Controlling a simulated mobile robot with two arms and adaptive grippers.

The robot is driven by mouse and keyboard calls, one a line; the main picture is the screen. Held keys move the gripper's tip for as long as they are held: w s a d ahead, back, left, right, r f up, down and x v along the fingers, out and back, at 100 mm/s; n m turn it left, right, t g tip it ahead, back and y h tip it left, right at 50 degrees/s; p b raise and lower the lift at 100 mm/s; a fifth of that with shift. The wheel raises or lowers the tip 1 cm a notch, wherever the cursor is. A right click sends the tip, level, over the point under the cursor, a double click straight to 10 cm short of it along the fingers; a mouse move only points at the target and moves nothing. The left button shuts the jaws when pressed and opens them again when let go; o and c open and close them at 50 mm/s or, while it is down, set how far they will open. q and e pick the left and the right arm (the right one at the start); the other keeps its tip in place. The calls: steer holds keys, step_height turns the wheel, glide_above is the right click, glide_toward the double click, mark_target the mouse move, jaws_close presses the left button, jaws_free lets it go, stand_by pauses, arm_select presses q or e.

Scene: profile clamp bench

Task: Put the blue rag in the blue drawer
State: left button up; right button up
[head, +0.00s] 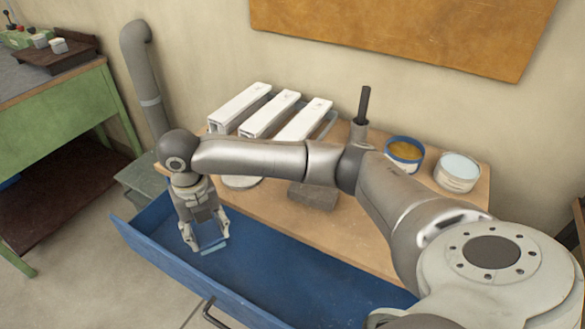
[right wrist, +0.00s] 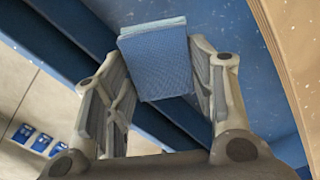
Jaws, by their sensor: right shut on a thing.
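The blue rag (head: 214,248) shows as a small pale-blue strip between the fingertips of my right gripper (head: 208,243) in the head view. In the right wrist view the rag (right wrist: 158,68) is a folded, woven blue piece, and the right gripper (right wrist: 155,85) is shut on it from both sides. The blue drawer (head: 290,270) is pulled open below the bench. The gripper and rag are over the left part of its inside. I cannot tell whether the rag touches the drawer bottom. My left gripper is not in view.
Three white profiles (head: 270,113) lie on the wooden bench, with a grey block (head: 313,195) in front. A blue-rimmed can (head: 404,153) and a white can (head: 457,172) stand at the right. The drawer's visible floor looks bare. A green table (head: 70,110) stands left.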

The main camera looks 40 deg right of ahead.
mark_target(218, 265)
steer(key=shift+w+f+n+b, duration=0.2)
steer(key=shift+f+n+b, duration=0.1)
steer(key=shift+f+n, duration=0.55)
step_height(218, 265, down, 10)
steer(key=o, duration=0.6)
steer(key=shift+f, duration=0.15)
step_height(218, 265, up, 12)
steer(key=shift+r, duration=0.2)
